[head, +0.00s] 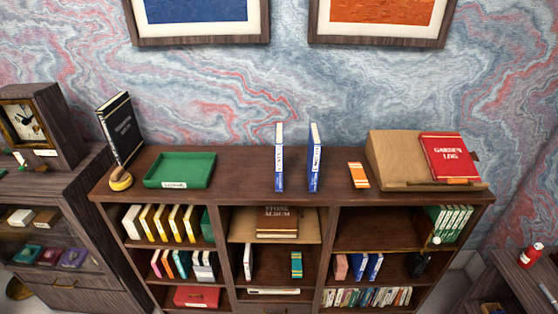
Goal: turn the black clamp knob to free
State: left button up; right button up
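No clearly readable black clamp knob shows in the head view. A small dark object (418,263) sits at the right end of the middle shelf, right of the blue books; it is too small to tell whether it is the clamp or its knob. A small pale round piece (436,240) shows just above it, near the shelf edge. Neither of my grippers is in view.
A wooden bookcase (240,191) fills the middle. On top are a black book (121,130), a green tray (182,170), two blue-white books (279,160), an orange card (358,175) and a wooden slope (388,150) with a red book (447,157). Bare top lies between them.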

aim_at(427, 256)
jog(key=z, duration=1.3)
